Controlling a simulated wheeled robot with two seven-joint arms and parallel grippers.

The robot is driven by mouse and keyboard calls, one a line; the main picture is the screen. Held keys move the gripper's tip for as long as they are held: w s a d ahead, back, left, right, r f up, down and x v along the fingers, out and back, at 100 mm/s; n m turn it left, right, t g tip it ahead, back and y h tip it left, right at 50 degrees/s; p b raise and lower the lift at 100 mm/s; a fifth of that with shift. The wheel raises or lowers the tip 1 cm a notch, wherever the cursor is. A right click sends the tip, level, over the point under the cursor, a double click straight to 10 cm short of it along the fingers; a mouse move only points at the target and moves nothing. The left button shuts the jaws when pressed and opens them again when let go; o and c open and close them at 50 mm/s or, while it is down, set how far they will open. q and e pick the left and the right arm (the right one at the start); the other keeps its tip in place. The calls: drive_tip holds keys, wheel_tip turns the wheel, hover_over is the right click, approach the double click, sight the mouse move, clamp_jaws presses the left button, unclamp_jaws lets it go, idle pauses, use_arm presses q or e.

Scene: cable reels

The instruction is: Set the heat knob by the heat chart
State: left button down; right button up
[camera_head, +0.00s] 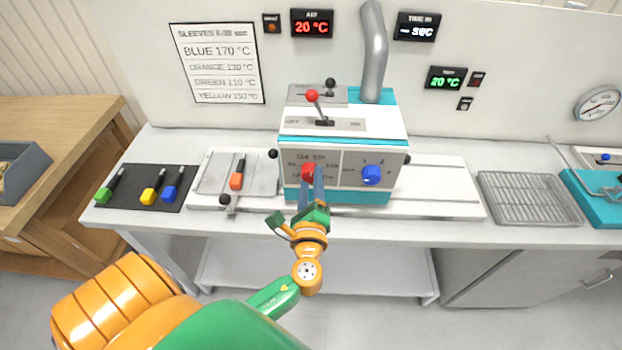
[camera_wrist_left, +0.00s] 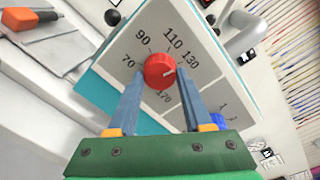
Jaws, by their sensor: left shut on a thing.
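The red heat knob (camera_head: 308,173) is on the front panel of the white and teal machine (camera_head: 355,123). My left gripper (camera_head: 312,185) is shut on it, one finger on each side. In the left wrist view the knob (camera_wrist_left: 159,71) sits among printed marks 70, 90, 110, 130 and 170; its pale pointer mark faces right, towards the gap below 130, where a finger hides the dial. The heat chart (camera_head: 217,63) on the back wall lists blue 170, green 110, yellow 150 and orange, apparently 130. An orange-handled piece (camera_head: 237,175) lies in the tray left of the machine.
A blue knob (camera_head: 371,175) is right of the red one. A red-tipped lever (camera_head: 312,97) stands on top by OFF and ON. Green, yellow and blue pieces lie on a dark mat (camera_head: 142,197). A wire rack (camera_head: 528,197) is at right.

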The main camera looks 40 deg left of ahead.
use_arm(q)
drive_tip(key=shift+m, duration=1.1)
drive_tip(key=shift+r, duration=0.1)
drive_tip(key=shift+c, duration=1.6)
unclamp_jaws()
drive_tip(key=shift+a, duration=0.1)
drive_tip(key=b+v, duration=0.2)
drive_tip(key=v, duration=0.5)
